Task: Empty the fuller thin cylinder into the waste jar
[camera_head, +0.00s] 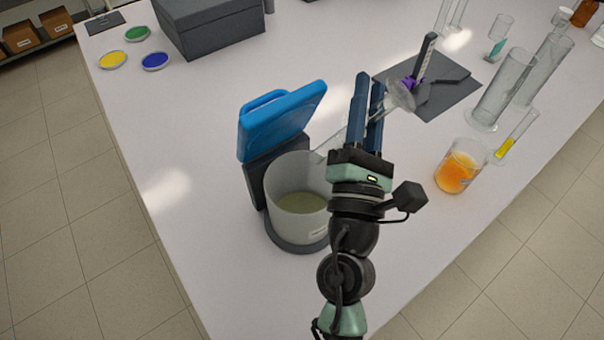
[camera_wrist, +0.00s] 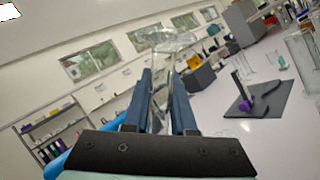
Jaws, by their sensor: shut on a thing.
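My gripper (camera_head: 368,100) is shut on a clear thin cylinder (camera_head: 378,112), which also shows between the fingers in the wrist view (camera_wrist: 162,75). The cylinder is tilted, its round foot raised to the upper right and its other end sloping down left towards the waste jar's rim. I cannot make out liquid in it. The waste jar (camera_head: 285,172) is wide and translucent, with pale greenish liquid at the bottom, and its blue lid (camera_head: 282,120) is raised. Another thin cylinder (camera_head: 522,127) stands at the right with yellow liquid low in it.
A beaker of orange liquid (camera_head: 460,168) stands right of my arm. Larger clear cylinders (camera_head: 505,88) stand behind it. A dark plate with a purple-fitted stand (camera_head: 455,95) lies beyond my gripper. A dark grey box (camera_head: 210,28) and coloured dishes (camera_head: 155,61) are at the back left.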

